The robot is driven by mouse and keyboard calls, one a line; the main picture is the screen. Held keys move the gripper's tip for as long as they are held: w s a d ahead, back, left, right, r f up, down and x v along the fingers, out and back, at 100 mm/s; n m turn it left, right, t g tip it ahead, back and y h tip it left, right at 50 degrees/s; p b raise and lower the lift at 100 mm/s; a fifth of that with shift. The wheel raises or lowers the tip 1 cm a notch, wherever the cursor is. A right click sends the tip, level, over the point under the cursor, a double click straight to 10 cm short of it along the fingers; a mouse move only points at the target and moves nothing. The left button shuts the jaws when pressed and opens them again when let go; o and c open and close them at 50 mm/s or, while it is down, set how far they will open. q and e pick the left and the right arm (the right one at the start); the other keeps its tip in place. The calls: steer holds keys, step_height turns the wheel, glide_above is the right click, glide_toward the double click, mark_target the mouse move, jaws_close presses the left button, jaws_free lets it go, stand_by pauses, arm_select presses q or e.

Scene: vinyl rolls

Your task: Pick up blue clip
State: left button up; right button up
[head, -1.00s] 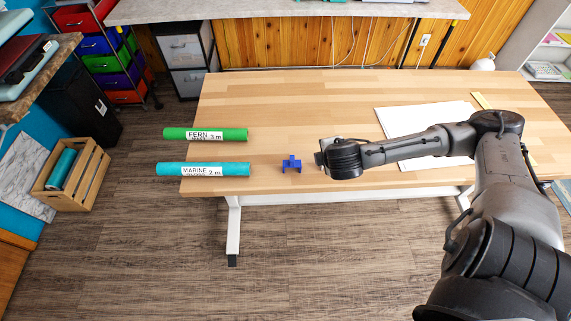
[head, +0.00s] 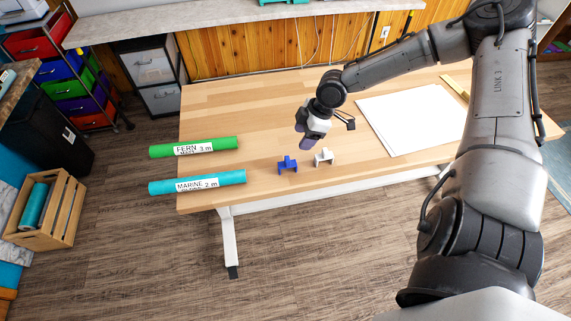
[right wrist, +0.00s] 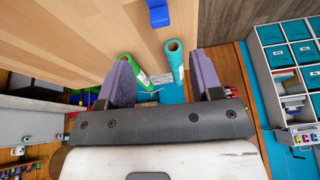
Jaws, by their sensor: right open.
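The blue clip (head: 288,164) stands on the wooden table near its front edge, right of the two rolls. In the right wrist view the blue clip (right wrist: 158,13) shows at the top edge, partly cut off. My right gripper (head: 304,144) is above the table, just behind and right of the blue clip in the head view, apart from it. In the right wrist view the fingers of my right gripper (right wrist: 164,76) are spread, with nothing between them. My left gripper is not in view.
A white clip (head: 323,157) stands just right of the blue one. A green roll (head: 222,144) and a teal roll (head: 232,178) lie at the table's left edge. A white sheet (head: 415,118) lies on the right. The table's back left (head: 235,105) is clear.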

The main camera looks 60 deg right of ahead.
steer(key=b, duration=0.3)
glide_above(285, 164)
steer(key=s+d, duration=0.2)
steer(key=shift+n, duration=0.3)
step_height(285, 164, down, 7)
steer(key=shift+a+r, duration=0.1)
steer(key=shift+r, duration=0.1)
steer(key=shift+b+x, duration=1.2)
steer(key=b+x, duration=0.3)
steer(key=b, duration=0.2)
steer(key=shift+f, duration=0.2)
steer(key=shift+w+a+f+b, duration=0.2)
steer(key=shift+f+b, duration=0.15)
steer(key=shift+b, duration=0.15)
steer(key=shift+c, duration=1.4)
steer(key=c, duration=0.7)
